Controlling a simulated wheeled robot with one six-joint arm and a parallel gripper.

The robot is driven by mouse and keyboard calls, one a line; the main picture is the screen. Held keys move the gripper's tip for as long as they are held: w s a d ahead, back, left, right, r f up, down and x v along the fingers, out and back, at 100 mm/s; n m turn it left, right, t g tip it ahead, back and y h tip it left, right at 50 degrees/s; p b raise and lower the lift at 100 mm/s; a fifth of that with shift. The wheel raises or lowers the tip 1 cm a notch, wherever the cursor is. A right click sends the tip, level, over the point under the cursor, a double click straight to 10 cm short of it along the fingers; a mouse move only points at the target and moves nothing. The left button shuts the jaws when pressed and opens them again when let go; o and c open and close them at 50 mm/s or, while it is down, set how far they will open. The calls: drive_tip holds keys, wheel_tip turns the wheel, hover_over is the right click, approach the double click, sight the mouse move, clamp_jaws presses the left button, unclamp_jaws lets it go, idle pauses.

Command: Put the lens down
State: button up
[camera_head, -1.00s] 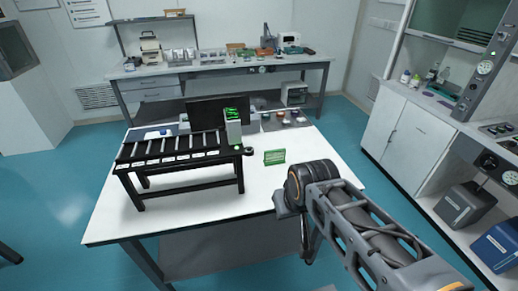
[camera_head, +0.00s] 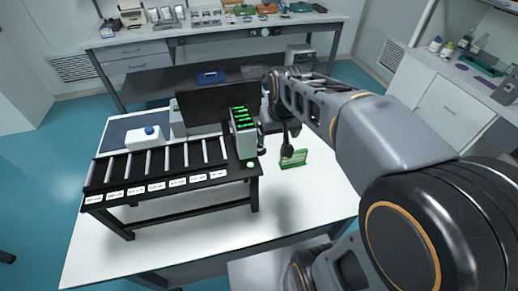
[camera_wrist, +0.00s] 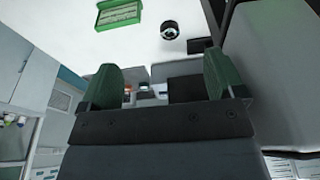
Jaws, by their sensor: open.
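My gripper (camera_wrist: 160,76) is open in the wrist view, its two green-padded fingers wide apart with nothing held between them. In the head view my gripper (camera_head: 287,148) hangs small and dark over the table, close to the green rack. A small round black-rimmed piece with a pale centre (camera_wrist: 169,30), perhaps the lens, shows beyond the fingers in the wrist view, apart from them. I cannot tell what it rests on. A small pale disc (camera_head: 250,164) shows at the right end of the black roller stand in the head view; I cannot tell whether it is the same piece.
The black roller stand (camera_head: 160,175) with white labels fills the left of the white table (camera_head: 300,205). A grey box with green-lit top (camera_head: 243,130) stands at its right end. The green rack (camera_head: 294,159) is right of it; it also shows in the wrist view (camera_wrist: 118,14).

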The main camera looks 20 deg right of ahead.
drive_tip(key=w+f+g+b, duration=0.1)
drive_tip(key=w+f, duration=0.3)
drive_tip(key=w, duration=0.3)
drive_tip(key=w+f+g+b, duration=0.1)
drive_tip(key=w+f, duration=0.3)
drive_tip(key=w, duration=0.4)
hover_over(259, 148)
wheel_tip(259, 148, down, 8)
drive_tip(key=shift+f+p, duration=0.1)
drive_tip(key=shift+p, duration=0.3)
drive_tip(key=shift+d+f+p, duration=0.1)
drive_tip(key=shift+f+p, duration=0.55)
drive_tip(key=shift+f, duration=2.45)
drive_tip(key=shift+c, duration=0.3)
drive_tip(key=c, duration=1.1)
drive_tip(key=shift+o, duration=0.2)
drive_tip(key=shift+w+r, duration=0.1)
